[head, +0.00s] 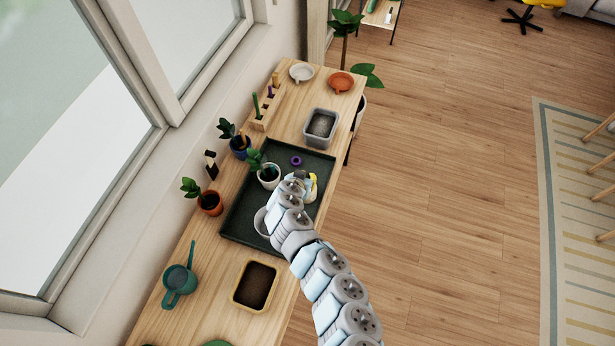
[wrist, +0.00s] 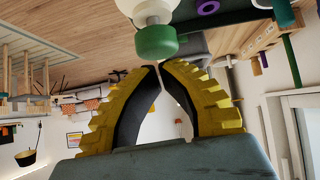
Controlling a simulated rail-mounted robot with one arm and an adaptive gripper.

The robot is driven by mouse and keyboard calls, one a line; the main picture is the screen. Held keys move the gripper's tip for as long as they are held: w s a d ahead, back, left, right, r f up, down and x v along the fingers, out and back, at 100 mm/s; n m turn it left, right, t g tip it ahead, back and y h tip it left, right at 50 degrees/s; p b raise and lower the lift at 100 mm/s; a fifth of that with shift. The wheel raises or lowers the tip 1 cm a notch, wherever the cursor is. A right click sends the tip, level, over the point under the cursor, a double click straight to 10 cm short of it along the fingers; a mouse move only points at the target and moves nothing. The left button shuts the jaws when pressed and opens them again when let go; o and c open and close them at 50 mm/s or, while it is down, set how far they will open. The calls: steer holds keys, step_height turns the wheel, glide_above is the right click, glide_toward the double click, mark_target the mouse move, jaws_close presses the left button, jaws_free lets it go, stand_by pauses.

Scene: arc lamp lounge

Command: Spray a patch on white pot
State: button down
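A small white pot (head: 269,178) with a leafy plant stands on the dark tray (head: 238,224). My gripper (head: 312,183) is over the tray's right side, just right of that pot; my arm hides part of the tray. In the wrist view, my gripper (wrist: 159,68) shows yellow ribbed fingers with dark pads, arching together with tips close. A white bottle with a green cap (wrist: 155,42) is right at the fingertips. I cannot tell whether the fingers hold it. A pale round vessel (head: 261,222) is partly hidden behind my arm.
A purple ring (head: 296,161) lies on the tray. A grey bin (head: 320,127), a terracotta saucer (head: 341,82) and a white saucer (head: 301,72) stand toward the far end. Potted plants line the window side. A watering can (head: 179,281) and soil box (head: 256,285) are at the near end.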

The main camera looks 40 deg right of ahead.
step_height(320, 180, up, 2)
steer(key=shift+r+p, duration=0.15)
steer(key=shift+p, duration=0.25)
steer(key=shift+a+b, duration=0.15)
steer(key=shift+b, duration=0.2)
steer(key=shift+s+a+r, duration=0.2)
steer(key=shift+s+a, duration=0.1)
steer(key=shift+a, duration=0.05)
steer(key=b+v, duration=0.2)
steer(key=v, duration=0.6)
steer(key=shift+r, duration=0.25)
steer(key=shift+a, duration=0.2)
stand_by(1.1)
